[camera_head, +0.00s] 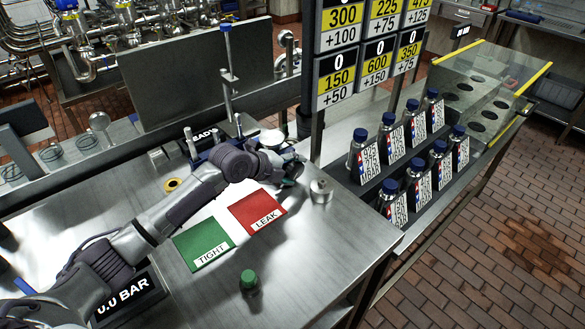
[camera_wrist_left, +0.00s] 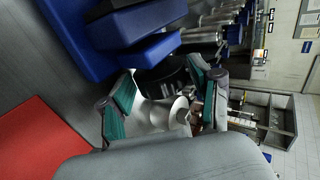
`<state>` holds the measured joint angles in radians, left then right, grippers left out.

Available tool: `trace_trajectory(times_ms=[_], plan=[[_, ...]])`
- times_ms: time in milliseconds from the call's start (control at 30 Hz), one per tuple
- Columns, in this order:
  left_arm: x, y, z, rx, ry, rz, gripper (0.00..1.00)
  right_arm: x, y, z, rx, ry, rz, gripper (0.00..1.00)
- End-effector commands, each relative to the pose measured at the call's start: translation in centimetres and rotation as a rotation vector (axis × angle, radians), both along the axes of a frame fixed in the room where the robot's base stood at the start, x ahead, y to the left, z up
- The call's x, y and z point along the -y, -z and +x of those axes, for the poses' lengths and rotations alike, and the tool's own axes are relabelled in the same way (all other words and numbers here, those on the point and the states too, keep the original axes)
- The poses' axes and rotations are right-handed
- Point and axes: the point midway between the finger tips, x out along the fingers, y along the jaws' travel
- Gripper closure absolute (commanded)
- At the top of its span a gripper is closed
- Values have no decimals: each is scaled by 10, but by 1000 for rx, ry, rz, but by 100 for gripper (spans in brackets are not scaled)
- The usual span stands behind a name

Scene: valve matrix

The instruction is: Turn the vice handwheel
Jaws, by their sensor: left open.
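The blue vice (camera_head: 212,152) stands on the steel bench at the back, partly hidden behind my left arm. Its blue blocks fill the upper left of the left wrist view (camera_wrist_left: 150,25). My left gripper (camera_head: 290,176) is at the right side of the vice, above the bench. In the left wrist view its teal-padded fingers (camera_wrist_left: 163,103) are apart. A pale metal round part (camera_wrist_left: 160,115), which looks like the handwheel, shows between the fingers. I cannot tell whether they touch it. My right gripper is not in view.
A green TIGHT card (camera_head: 203,243) and a red LEAK card (camera_head: 258,211) lie in front of the vice. A metal knobbed cylinder (camera_head: 321,191) and a green-capped bottle (camera_head: 249,282) stand on the bench. Several blue-capped bottles (camera_head: 364,158) stand right, below hanging number signs (camera_head: 338,80).

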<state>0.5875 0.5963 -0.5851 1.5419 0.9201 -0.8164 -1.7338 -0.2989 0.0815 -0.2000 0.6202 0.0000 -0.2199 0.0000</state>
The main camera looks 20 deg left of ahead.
Motion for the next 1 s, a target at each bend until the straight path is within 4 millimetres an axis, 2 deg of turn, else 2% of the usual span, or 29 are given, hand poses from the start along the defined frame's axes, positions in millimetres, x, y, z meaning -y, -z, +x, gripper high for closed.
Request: trace_trajectory(times_ms=[267, 533, 767, 1000], plan=[[1, 0, 1, 1, 0, -1, 38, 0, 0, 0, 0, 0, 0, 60], [1, 0, 1, 1, 0, -1, 82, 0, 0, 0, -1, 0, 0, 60], [1, -3, 1, -17, -1, 12, 82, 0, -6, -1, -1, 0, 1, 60], [2, -8, 3, -116, -1, 78, 82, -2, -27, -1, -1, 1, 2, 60]])
